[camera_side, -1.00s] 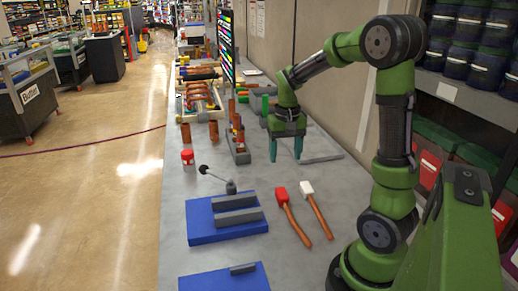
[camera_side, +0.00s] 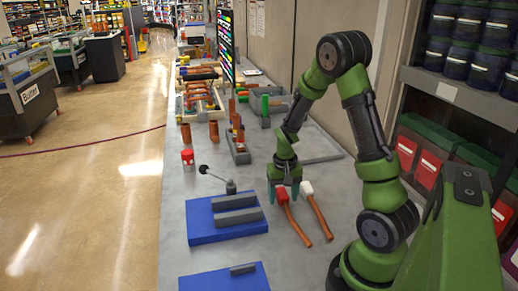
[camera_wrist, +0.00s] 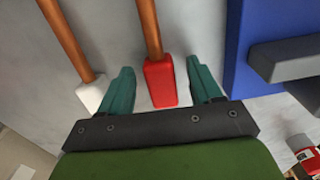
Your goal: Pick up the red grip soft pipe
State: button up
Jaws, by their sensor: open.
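The red grip soft pipe lies on the grey table; its red grip (camera_side: 282,195) is at the far end and its copper-coloured pipe (camera_side: 297,226) runs toward the near right. My green gripper (camera_side: 284,192) is directly over the red grip in the side view, pointing down. In the wrist view, the two teal fingers of my gripper (camera_wrist: 163,90) are apart, with the red grip (camera_wrist: 160,82) between them and a gap on each side. Whether the fingertips have reached the table's level is hard to tell.
A white grip soft pipe (camera_side: 307,188) lies close on the right, near one finger; its white grip (camera_wrist: 91,93) shows in the wrist view. A blue block with grey bars (camera_side: 226,218) is on the left. A red-and-white can (camera_side: 187,160) stands farther back.

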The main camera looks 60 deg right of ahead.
jog(key=shift+f, duration=0.2)
jog(key=c, duration=1.1)
grip_shut()
jog(key=shift+r, duration=0.1)
